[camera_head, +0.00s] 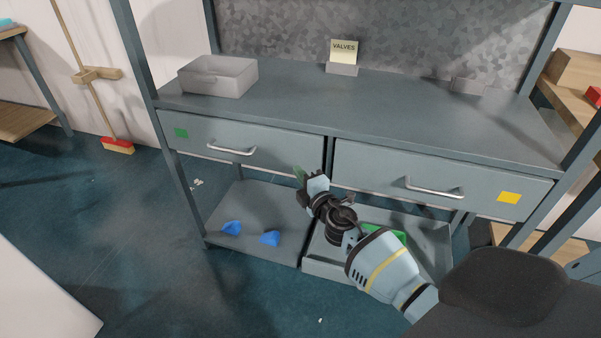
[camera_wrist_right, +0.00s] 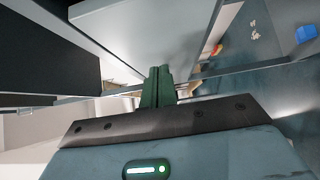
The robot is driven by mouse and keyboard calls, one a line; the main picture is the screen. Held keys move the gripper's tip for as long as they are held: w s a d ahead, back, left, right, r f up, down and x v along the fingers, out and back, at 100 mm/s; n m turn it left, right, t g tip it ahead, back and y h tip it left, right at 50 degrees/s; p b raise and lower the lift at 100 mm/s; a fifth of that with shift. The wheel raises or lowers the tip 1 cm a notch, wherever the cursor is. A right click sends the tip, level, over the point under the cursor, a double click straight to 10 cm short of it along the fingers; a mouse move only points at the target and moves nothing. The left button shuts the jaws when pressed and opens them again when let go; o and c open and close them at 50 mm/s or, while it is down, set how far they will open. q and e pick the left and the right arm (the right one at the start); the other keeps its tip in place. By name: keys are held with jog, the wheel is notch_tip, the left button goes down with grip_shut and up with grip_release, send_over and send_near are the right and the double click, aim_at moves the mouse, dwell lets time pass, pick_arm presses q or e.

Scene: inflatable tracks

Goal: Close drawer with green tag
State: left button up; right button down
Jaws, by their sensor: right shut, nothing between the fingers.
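The drawer with the green tag (camera_head: 275,150) is the left one under the bench top in the head view. Its green tag (camera_head: 181,133) is at the left end of the front, and a silver bar handle (camera_head: 232,150) is at the middle. The front looks close to the bench edge; I cannot tell whether a small gap is left. My right gripper (camera_head: 299,174) is shut and empty, near the drawer's lower right corner; contact cannot be told. Its green fingers (camera_wrist_right: 158,86) show together in the right wrist view, close to grey panels. My left gripper is out of view.
A second drawer (camera_head: 380,172) with a yellow tag (camera_head: 508,197) is on the right. Blue pieces (camera_head: 270,238) lie on the lower shelf (camera_head: 225,205), beside a tray (camera_head: 350,270) under my right arm. A grey box (camera_head: 217,76) and a VALVES sign (camera_head: 344,52) stand on the bench (camera_head: 290,100).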

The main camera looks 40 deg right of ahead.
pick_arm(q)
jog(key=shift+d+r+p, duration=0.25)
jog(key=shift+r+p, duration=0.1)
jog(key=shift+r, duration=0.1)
pick_arm(e)
jog(key=s+a, duration=0.1)
jog(key=s, duration=0.8)
jog(key=shift+s, duration=0.25)
jog(key=shift+f, duration=0.15)
